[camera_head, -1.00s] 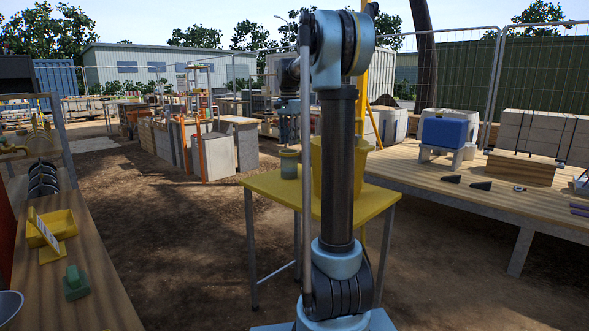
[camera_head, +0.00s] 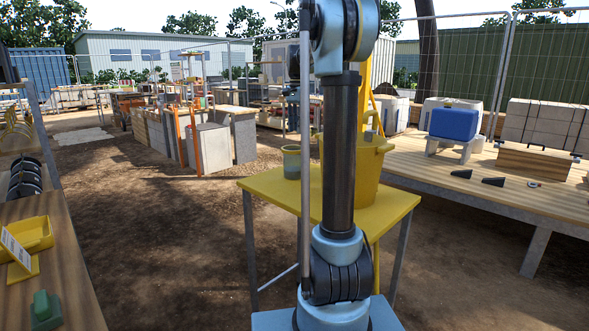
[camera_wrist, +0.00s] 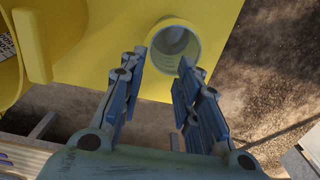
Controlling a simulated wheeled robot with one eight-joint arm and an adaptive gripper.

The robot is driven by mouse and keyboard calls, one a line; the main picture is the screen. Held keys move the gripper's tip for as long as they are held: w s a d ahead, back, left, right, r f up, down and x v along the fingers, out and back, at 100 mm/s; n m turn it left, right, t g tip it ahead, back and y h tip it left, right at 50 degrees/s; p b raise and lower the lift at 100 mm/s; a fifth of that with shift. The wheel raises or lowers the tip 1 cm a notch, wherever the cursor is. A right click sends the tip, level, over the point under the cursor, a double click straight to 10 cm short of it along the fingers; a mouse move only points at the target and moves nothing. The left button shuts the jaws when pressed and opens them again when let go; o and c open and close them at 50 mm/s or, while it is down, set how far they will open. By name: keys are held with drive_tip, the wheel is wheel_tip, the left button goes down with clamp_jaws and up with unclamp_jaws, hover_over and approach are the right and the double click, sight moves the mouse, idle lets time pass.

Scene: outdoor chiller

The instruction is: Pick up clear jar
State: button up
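The jar (camera_head: 291,163) is a small grey-green, see-through-looking cup standing upright on the yellow table (camera_head: 262,187), left of my arm. In the wrist view, the jar (camera_wrist: 174,46) shows from above with its round mouth open, near the table's edge. My gripper (camera_wrist: 161,62) is open and empty in the wrist view. Its two fingers point toward the jar, with the jar's mouth just beyond the tips and nearer the right finger. I see no contact. In the head view my arm hides most of the gripper.
A yellow bucket (camera_head: 366,170) stands right of the jar on the same table, partly behind my arm. A wooden deck (camera_head: 480,200) with a blue box (camera_head: 453,124) lies to the right. A wooden bench (camera_head: 70,270) runs along the left. Bare ground lies between bench and table.

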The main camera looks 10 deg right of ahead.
sight(297, 154)
drive_tip(key=shift+d, duration=0.15)
wheel_tip(297, 154, down, 12)
drive_tip(key=shift+s, duration=0.1)
drive_tip(key=f, duration=0.4)
drive_tip(key=shift+s+d, duration=0.1)
drive_tip(key=shift+s, duration=0.2)
drive_tip(key=shift+f, duration=0.7)
clamp_jaws()
